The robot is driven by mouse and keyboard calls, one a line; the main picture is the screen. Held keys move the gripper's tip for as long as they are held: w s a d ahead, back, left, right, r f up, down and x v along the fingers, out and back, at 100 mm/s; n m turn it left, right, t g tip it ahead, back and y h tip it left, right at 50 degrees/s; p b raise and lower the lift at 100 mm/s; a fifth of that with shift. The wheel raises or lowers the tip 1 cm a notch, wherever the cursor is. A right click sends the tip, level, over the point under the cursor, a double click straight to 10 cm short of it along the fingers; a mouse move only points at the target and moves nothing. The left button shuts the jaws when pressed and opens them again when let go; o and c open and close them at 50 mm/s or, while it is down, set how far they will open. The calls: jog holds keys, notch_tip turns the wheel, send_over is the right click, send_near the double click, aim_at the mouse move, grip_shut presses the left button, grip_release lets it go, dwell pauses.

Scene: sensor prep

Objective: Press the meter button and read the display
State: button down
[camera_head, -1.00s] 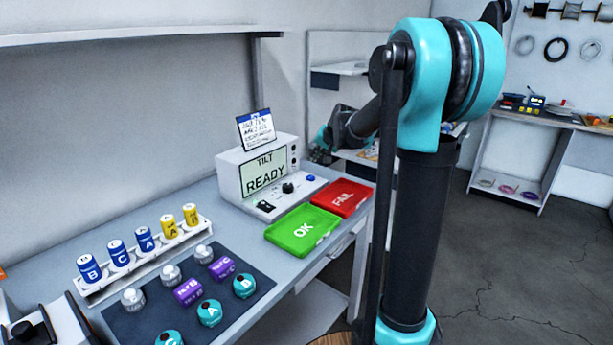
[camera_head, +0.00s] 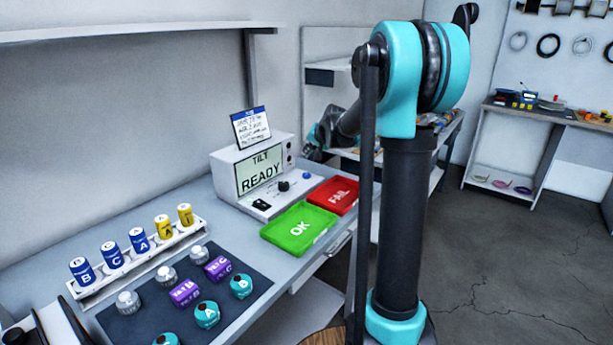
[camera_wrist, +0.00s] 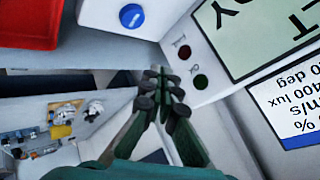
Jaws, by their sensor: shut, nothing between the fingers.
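The meter (camera_head: 224,178) is a white box on the bench, with a display (camera_head: 262,172) reading "TILT" and "READY". On its sloped front panel are a blue round button (camera_head: 306,175), a black knob (camera_head: 284,186) and a black switch. The blue button also shows at the top of the wrist view (camera_wrist: 131,15), beside a red and a dark green light. My gripper (camera_head: 314,154) is behind and right of the meter, above bench height. In the wrist view my gripper (camera_wrist: 165,82) is shut and empty, apart from the blue button. The display is partly cut off there.
A green OK tray (camera_head: 322,238) and a red FAIL tray (camera_head: 349,183) lie in front of the meter. A note card (camera_head: 251,126) stands on top of it. A rack of cylinders (camera_head: 86,288) and a dark mat (camera_head: 131,328) with sensors fill the front left.

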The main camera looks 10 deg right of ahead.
aim_at(308, 175)
jog(key=shift+f, duration=2.95)
jog(key=shift+f, duration=0.1)
jog(key=shift+f, duration=0.3)
jog(key=shift+f, duration=0.45)
jog(key=shift+r, duration=0.85)
jog(key=shift+r, duration=2.55)
jog(key=shift+s, duration=0.1)
